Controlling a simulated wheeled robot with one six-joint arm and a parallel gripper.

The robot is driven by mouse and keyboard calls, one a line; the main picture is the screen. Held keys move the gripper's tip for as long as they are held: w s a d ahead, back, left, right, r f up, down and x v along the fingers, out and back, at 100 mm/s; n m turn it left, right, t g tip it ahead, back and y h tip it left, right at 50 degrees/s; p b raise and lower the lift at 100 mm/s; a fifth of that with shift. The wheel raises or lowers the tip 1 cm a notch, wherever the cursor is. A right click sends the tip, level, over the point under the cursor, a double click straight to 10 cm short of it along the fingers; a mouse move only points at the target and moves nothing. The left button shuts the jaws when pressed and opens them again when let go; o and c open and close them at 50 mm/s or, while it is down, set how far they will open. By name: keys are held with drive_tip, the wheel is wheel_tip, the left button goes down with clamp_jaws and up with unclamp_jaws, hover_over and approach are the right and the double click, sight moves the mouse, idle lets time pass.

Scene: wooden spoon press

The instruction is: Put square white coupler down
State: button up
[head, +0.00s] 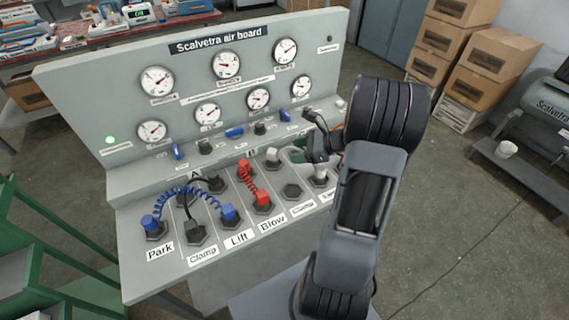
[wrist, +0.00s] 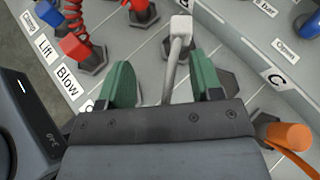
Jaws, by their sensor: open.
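A square white coupler (wrist: 181,27) stands on the sloping panel beyond my fingertips in the wrist view, with a pale hose running from it back between my fingers. In the head view a white coupler (head: 272,156) is at the back row, and another white coupler (head: 320,173) is at a socket just below my gripper (head: 318,150). My gripper (wrist: 164,82) is open, its green fingers apart on either side of the hose. The hose's near end is hidden under the gripper in the wrist view.
Red couplers (head: 263,201) with a coiled hose and blue couplers (head: 152,226) stand left. An empty hexagonal socket (head: 292,191) lies between the red and white couplers. An orange coupler (wrist: 288,137) is close on the right. The upright gauge board (head: 190,98) rises behind.

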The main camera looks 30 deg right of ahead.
drive_tip(key=s+a+r+n+g+h, duration=0.2)
drive_tip(key=s+a+n, duration=0.4)
drive_tip(key=n, duration=0.6)
drive_tip(key=s+a+r+n+g+h, duration=0.2)
drive_tip(key=s+a+r+n+h, duration=0.3)
drive_tip(key=a+n, duration=0.5)
drive_tip(key=s+n+h, duration=0.2)
drive_tip(key=n, duration=0.1)
drive_tip(key=shift+s+r+g+h, duration=0.2)
drive_tip(key=shift+g+h, duration=0.1)
